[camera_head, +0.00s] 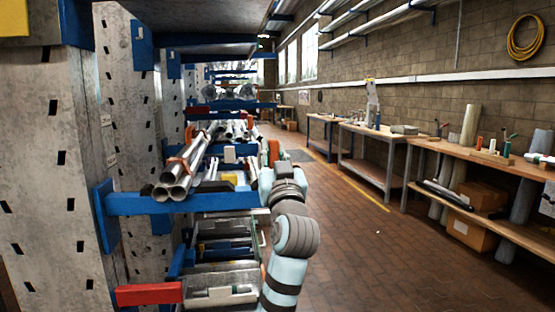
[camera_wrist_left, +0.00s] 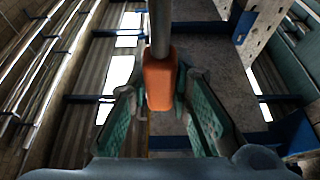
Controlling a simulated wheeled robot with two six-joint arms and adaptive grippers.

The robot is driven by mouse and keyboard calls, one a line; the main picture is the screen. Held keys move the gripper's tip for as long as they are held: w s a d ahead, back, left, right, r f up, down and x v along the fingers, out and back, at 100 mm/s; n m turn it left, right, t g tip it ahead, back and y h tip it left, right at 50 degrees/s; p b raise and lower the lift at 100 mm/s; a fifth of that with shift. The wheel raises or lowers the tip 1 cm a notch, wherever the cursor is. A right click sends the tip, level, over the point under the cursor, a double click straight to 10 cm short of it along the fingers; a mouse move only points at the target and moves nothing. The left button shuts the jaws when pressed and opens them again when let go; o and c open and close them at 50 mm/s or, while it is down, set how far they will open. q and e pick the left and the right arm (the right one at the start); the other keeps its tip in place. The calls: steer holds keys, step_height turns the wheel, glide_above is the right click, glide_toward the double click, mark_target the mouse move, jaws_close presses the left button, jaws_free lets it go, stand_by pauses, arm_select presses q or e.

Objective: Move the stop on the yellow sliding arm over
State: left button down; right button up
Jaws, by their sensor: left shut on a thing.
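My left gripper (camera_wrist_left: 158,92) is shut on an orange block (camera_wrist_left: 158,80) at the end of a grey rod (camera_wrist_left: 160,25) in the left wrist view. Its green-padded fingers stand on both sides of the block. In the head view my left arm rises at the centre, beside the rack's front end, and an orange piece (camera_head: 273,152) shows by its wrist; the fingers are largely hidden there. A small yellow piece (camera_head: 232,178) shows on the rack, left of my wrist. I cannot tell which part is the stop. My right gripper is not in view.
Steel tubes (camera_head: 178,178) lie on a blue rack arm (camera_head: 180,203) at left. A red-ended arm (camera_head: 150,294) juts out lower down. A perforated grey post (camera_head: 60,160) stands far left. Workbenches (camera_head: 480,158) line the right wall. The brick floor (camera_head: 350,235) between is clear.

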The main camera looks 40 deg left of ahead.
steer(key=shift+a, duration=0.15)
arm_select(q)
steer(key=c, duration=1.4)
jaws_free()
steer(key=shift+c, duration=0.2)
steer(key=v, duration=1.2)
